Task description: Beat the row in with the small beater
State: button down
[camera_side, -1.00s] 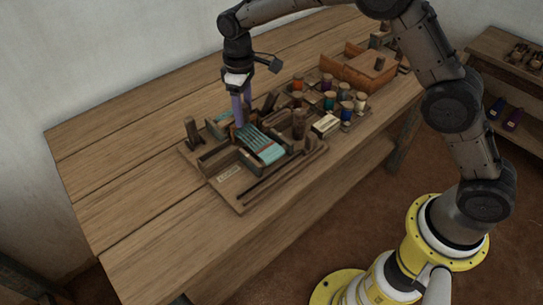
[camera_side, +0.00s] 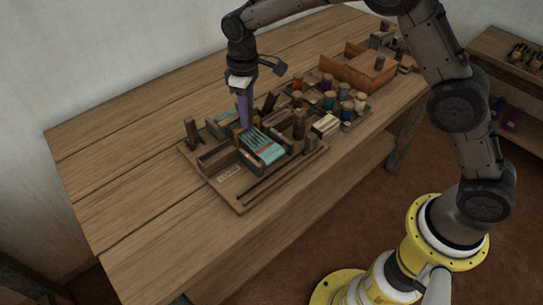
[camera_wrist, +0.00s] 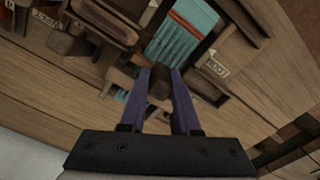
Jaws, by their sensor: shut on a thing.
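The small loom (camera_side: 228,174) lies on the bench, its teal weaving with red stripes (camera_side: 264,149) stretched in the frame. The weaving also shows at the top of the wrist view (camera_wrist: 183,30). My gripper (camera_side: 245,124) points down at the far end of the weaving. In the wrist view my two purple fingers (camera_wrist: 161,72) are shut on a small brown piece, which looks like the beater (camera_wrist: 160,84). The beater's working edge is hidden, and I cannot tell whether it touches the threads.
Wooden posts (camera_side: 192,132) stand up from the loom's board. To its right is a rack with several coloured thread spools (camera_side: 345,107), and behind it a wooden box (camera_side: 365,68). The bench's left part (camera_side: 120,160) is clear.

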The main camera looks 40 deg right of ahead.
jog(key=s, duration=0.7)
dwell(0.6)
jog(key=shift+a, duration=0.1)
jog(key=shift+w, duration=0.1)
jog(key=shift+w+a+f, duration=0.1)
jog(key=shift+w, duration=3.65)
jog(key=c, duration=0.6)
grip_release()
jog(key=shift+w, duration=0.1)
